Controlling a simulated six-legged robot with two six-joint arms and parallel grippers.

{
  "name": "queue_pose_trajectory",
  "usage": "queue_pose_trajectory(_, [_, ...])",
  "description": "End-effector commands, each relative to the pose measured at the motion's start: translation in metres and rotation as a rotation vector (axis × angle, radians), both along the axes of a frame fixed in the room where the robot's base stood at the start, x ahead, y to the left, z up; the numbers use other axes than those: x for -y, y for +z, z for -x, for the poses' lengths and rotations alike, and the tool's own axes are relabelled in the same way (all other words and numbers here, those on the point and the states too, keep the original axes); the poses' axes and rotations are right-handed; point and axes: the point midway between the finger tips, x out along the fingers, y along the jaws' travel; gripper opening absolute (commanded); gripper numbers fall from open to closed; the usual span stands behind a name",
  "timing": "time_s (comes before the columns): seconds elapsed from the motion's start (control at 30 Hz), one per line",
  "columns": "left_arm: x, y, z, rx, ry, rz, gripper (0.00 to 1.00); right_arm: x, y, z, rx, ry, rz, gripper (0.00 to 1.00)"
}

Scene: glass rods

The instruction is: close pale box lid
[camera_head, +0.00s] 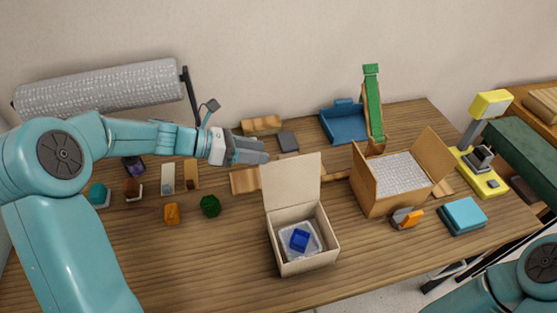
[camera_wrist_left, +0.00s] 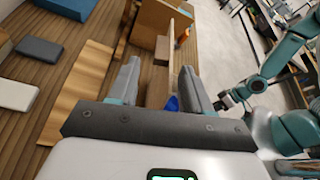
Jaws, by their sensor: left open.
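The pale box (camera_head: 306,264) stands on the table with its lid (camera_head: 292,181) raised nearly upright at its back edge. Inside it a blue block (camera_head: 299,240) sits on translucent packing. My left gripper (camera_head: 266,156) is open and empty, just left of the lid's upper left edge. In the left wrist view the fingers (camera_wrist_left: 160,80) are spread apart, with the lid seen nearly edge-on between or beyond them; contact cannot be told. My right arm shows at the right there; its small dark end (camera_wrist_left: 228,98) is too unclear to read.
A larger open cardboard box (camera_head: 384,199) stands right of the pale box. A dark green piece (camera_head: 210,206) and an orange piece (camera_head: 172,213) sit left. The front left table is clear.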

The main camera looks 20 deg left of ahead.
Motion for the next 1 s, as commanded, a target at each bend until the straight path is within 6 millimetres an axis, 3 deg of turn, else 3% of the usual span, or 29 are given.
queue_pose_trajectory(0.03, [0.011,-0.011,-0.005,0.001,-0.005,0.000,0.49,0.000,-0.012,0.000,0.000,0.000,0.000,0.43])
queue_pose_trajectory(0.3, [0.045,-0.023,-0.023,0.001,-0.001,0.000,0.49,0.000,-0.028,0.000,0.000,0.000,0.000,0.43])
queue_pose_trajectory(0.7, [0.051,-0.024,-0.027,0.001,0.001,-0.001,0.49,0.000,-0.029,0.000,0.000,0.000,0.000,0.43])
queue_pose_trajectory(0.73, [0.051,-0.024,-0.027,0.001,0.001,-0.001,0.42,0.000,-0.029,0.000,0.000,0.000,0.000,0.43])
queue_pose_trajectory(0.87, [0.051,-0.024,-0.027,0.001,0.001,-0.001,0.00,0.000,-0.029,0.000,0.000,0.000,0.000,0.43])
queue_pose_trajectory(1.0, [0.051,-0.025,-0.027,0.001,0.001,-0.002,0.00,0.000,-0.030,0.000,0.000,0.000,0.000,0.43])
